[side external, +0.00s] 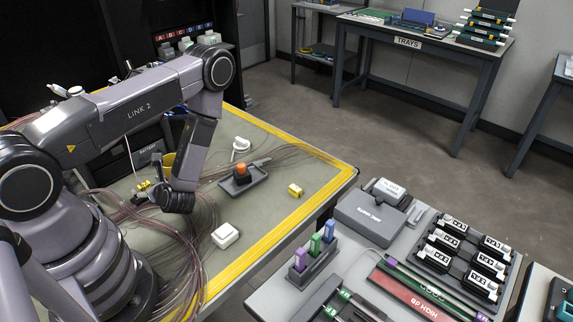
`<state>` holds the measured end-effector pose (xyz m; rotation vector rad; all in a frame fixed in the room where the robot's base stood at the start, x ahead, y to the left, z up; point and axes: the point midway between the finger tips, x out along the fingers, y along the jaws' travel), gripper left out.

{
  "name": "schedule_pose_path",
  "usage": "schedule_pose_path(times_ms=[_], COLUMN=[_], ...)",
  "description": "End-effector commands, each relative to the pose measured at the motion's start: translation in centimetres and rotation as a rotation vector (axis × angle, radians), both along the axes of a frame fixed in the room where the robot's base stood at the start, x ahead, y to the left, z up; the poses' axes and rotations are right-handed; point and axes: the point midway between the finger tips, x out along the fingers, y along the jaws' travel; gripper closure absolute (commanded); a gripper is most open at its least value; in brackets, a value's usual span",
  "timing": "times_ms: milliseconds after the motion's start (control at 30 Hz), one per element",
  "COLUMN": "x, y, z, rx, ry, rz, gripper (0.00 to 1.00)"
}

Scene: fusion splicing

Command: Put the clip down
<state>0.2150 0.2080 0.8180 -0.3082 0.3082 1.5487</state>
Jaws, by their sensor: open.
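My gripper (142,194) is low over the left part of the grey work table, its fingers pointing left. Its fingers are small and dark here. A small yellow piece (145,185) shows right at the fingertips; it may be the clip, but I cannot tell whether it touches the fingers or rests on the table. A similar yellow block (295,190) lies on the table near the right yellow edge, apart from the gripper.
Thin cables (200,222) spread over the table around my gripper. A dark tray (242,181) with an orange-topped piece, a white box (225,235) and a white ring-like part (240,144) stand nearby.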

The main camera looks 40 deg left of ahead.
Motion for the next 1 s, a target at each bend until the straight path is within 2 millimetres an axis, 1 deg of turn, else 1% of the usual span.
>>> schedule_pose_path(times_ms=[100,233,333,533,567,900,1000], x=[-0.2,-0.1,-0.1,0.0,-0.1,-0.1,-0.1], y=[1.8,3.3,3.8,3.9,3.9,3.9,3.9], z=[-0.8,-1.5,-1.7,-1.7,-1.7,-1.7,-1.7], rx=[0.000,0.000,0.000,0.000,0.000,0.000,0.000], ry=[-0.001,0.000,0.000,0.001,0.001,0.001,0.000], rz=[0.009,0.006,0.004,0.002,0.002,0.002,0.002], gripper=[0.33,0.33,0.33,0.33,0.34,0.78,0.80])
